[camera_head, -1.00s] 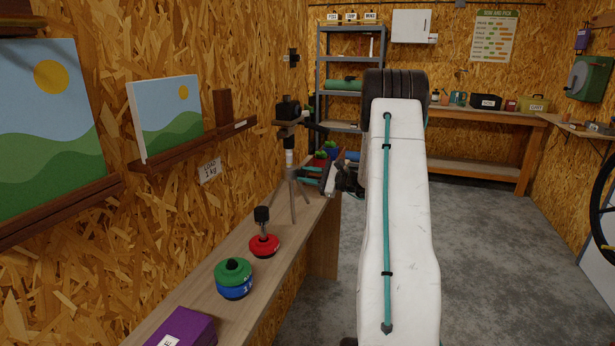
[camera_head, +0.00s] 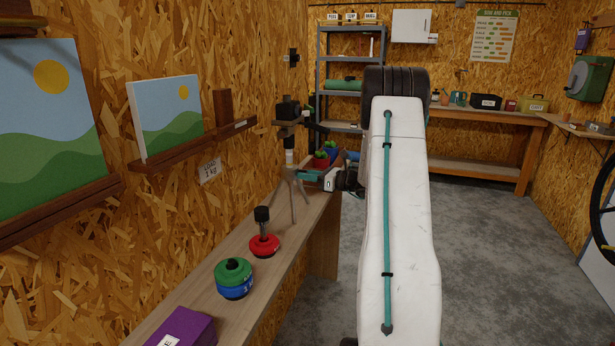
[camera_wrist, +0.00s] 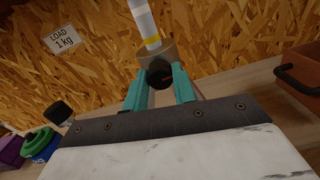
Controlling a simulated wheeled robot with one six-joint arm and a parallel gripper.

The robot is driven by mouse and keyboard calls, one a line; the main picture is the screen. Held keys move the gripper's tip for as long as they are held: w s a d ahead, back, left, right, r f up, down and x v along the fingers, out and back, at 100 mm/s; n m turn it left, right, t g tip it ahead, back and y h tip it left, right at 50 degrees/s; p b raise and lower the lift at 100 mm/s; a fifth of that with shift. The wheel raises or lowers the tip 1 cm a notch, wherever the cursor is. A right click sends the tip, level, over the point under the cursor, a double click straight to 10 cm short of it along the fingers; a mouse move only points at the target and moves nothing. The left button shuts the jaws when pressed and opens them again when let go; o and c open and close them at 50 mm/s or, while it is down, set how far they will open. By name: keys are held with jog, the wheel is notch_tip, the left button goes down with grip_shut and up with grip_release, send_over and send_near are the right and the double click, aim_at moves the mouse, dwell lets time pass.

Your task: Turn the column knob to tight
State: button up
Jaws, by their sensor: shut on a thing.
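The tripod column (camera_wrist: 144,20) is white with a yellow band and runs up from a brown collar in the wrist view. The dark round column knob (camera_wrist: 160,74) sits on this collar, with a small red mark on its face. My gripper (camera_wrist: 157,86) has its teal fingers closed on either side of the knob. In the head view the tripod (camera_head: 292,196) stands on the bench with a black camera-like head on top, and my gripper (camera_head: 300,177) reaches it from the right. The knob is hidden there. Any tight marking is not readable.
A red-brown planter (camera_wrist: 303,72) is close on the right in the wrist view. On the bench (camera_head: 200,303) stand a red weighted base (camera_head: 264,246), stacked green and blue discs (camera_head: 233,275) and a purple box (camera_head: 184,328). The wall is close behind the tripod.

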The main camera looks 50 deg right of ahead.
jog(key=shift+m, duration=0.6)
jog(key=shift+f, duration=0.1)
jog(key=o, duration=1)
jog(key=shift+s, duration=0.1)
jog(key=v, duration=0.7)
jog(key=shift+s+d, duration=0.15)
jog(key=shift+s, duration=0.2)
